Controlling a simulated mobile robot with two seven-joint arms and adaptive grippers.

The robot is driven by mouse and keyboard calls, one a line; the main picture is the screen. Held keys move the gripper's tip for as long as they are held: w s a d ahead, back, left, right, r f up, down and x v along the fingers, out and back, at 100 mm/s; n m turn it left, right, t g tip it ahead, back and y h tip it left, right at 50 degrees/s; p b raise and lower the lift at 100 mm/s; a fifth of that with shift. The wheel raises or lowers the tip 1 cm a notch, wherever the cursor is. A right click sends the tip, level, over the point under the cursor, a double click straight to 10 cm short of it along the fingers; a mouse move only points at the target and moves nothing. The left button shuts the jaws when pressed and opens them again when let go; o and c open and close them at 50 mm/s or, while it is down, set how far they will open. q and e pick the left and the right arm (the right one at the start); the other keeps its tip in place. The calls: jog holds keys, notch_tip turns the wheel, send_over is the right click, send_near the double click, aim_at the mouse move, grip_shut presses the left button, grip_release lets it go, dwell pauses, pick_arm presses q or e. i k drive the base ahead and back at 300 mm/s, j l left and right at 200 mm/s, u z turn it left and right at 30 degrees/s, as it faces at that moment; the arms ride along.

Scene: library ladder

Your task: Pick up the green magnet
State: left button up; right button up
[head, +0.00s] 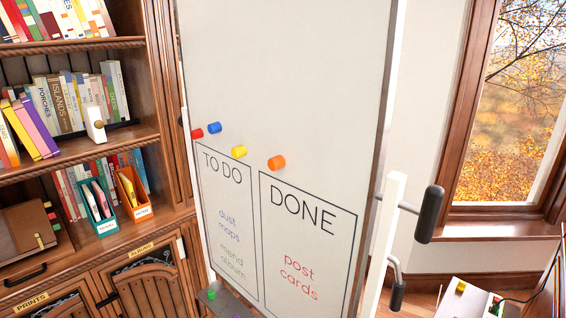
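A small green piece (211,294), which looks like the green magnet, sits on the grey ledge (207,302) at the foot of the whiteboard (290,60). It is near the ledge's left end, at the bottom of the picture. On the board's face, above the written boxes, are a red magnet (197,134), a blue magnet (214,128), a yellow magnet (239,151) and an orange magnet (277,162). Neither of my grippers is in view.
A wooden bookcase (160,100) with books, a teal holder (108,222) and an orange holder (139,210) stands left. A white post (388,225) with dark handles (430,213) stands beside the board's right edge. A low table with a yellow item (461,286) is lower right.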

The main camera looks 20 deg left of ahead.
aim_at(211, 295)
jog(key=u, duration=1.35)
